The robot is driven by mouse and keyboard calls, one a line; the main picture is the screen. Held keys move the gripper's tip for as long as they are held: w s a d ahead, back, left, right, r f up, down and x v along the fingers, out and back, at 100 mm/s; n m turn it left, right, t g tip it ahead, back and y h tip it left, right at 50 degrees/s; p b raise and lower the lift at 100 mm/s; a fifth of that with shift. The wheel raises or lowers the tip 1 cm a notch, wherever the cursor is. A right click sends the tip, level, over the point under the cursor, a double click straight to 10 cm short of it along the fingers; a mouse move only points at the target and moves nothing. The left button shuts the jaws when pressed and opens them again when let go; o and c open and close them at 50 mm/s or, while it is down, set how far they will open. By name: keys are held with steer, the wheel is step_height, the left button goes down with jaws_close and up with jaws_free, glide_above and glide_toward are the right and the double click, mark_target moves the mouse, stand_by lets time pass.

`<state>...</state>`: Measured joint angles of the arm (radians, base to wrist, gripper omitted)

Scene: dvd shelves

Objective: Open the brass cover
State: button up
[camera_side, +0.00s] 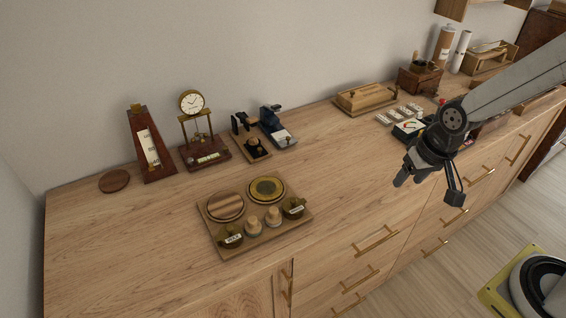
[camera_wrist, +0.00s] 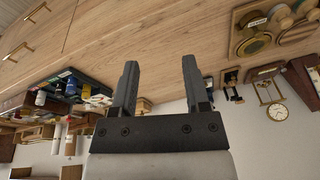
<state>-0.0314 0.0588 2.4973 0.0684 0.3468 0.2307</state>
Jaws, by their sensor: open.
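A flat wooden board (camera_side: 268,240) lies on the counter at centre left in the side view. On its back right sits a round cover with a brass-coloured rim and dark centre (camera_side: 267,189), lying flat. A striped wooden round cover (camera_side: 226,206) is beside it. Two small brass-coloured pots with labels and two pale knobs stand along the board's front. My gripper (camera_side: 408,180) is open and empty, above the counter, well to the right of the board. In the wrist view my gripper (camera_wrist: 160,68) has its fingers apart, and the brass-rimmed cover (camera_wrist: 252,42) shows at upper right.
A metronome (camera_side: 151,150), a brass clock (camera_side: 196,125) and two small devices stand along the wall behind the board. A wooden lidded box (camera_side: 366,97) stands at the back. Small dark items lie near my arm. The counter between board and gripper is clear.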

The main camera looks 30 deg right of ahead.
steer(key=w+a+f+m+y, duration=0.1)
steer(key=w+a+m, duration=0.55)
steer(key=m, duration=0.45)
steer(key=m+y, duration=0.2)
steer(key=m, duration=1.1)
glide_toward(293, 199)
steer(key=shift+s+a+f, duration=0.15)
steer(key=shift+a+f, duration=0.05)
steer(key=shift+f, duration=0.05)
steer(key=shift+f, duration=0.15)
steer(key=shift+x, duration=3.75)
